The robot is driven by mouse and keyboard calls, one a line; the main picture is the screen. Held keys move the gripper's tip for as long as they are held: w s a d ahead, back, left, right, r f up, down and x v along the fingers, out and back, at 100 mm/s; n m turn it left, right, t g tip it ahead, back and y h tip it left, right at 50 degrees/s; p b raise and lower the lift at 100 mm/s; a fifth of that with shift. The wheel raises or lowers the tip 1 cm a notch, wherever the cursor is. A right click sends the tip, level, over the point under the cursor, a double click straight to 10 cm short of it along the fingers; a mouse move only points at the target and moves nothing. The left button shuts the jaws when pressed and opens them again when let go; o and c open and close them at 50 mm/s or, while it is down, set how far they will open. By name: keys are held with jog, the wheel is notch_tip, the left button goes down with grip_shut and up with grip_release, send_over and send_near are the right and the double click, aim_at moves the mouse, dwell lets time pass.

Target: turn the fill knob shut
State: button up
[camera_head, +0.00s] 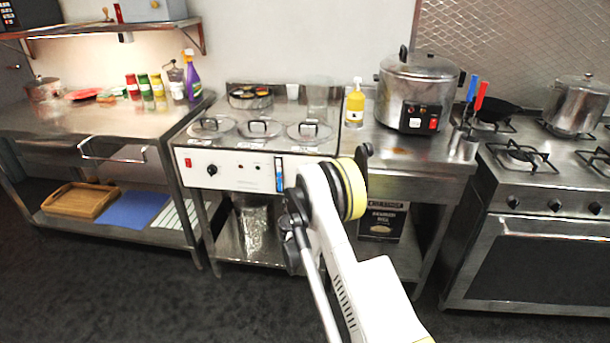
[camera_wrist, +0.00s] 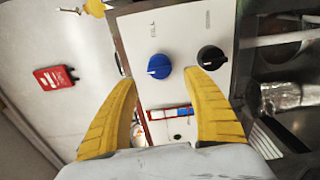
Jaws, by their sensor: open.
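The blue knob (camera_wrist: 159,66) sits on a white panel (camera_wrist: 180,25) under a small label that appears to read FILL. A white pointer mark shows at its lower left in the wrist view. My gripper (camera_wrist: 159,77) is open, with its two yellow fingers either side of the blue knob's line and nothing held. I cannot tell how near the tips are to the panel. A black knob (camera_wrist: 211,57) is close beside, just beyond the right fingertip. In the head view my arm hides the blue knob and my gripper.
The white-fronted steel warmer (camera_head: 230,165) has lidded wells on top. A gauge with blue and red (camera_wrist: 170,112) shows between my fingers. A yellow bottle (camera_head: 355,103) and rice cooker (camera_head: 415,90) stand on the right counter. A red box (camera_wrist: 54,78) is on the wall.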

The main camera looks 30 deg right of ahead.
jog(key=v, duration=0.6)
jog(key=shift+s, duration=0.2)
jog(key=shift+a, duration=0.15)
jog(key=s+a+r+m+g+y, duration=0.1)
jog(key=s+r+m+g, duration=0.15)
jog(key=s+r, duration=0.5)
jog(key=s+a+r+m+g+y, duration=0.15)
jog(key=s+r+m, duration=0.25)
jog(key=r, duration=0.6)
jog(key=s+a+m+g+y, duration=0.1)
jog(key=s+a, duration=0.4)
jog(key=s, duration=0.5)
jog(key=s+a+f+m+g+y, duration=0.1)
jog(key=s+a+y, duration=0.3)
jog(key=s, duration=0.5)
jog(key=s+a+m+g+y, duration=0.2)
jog(key=s+a, duration=0.4)
jog(key=s, duration=0.4)
jog(key=shift+s+a+f+m, duration=0.25)
jog(key=shift+s+f+m, duration=0.1)
jog(key=shift+m, duration=0.1)
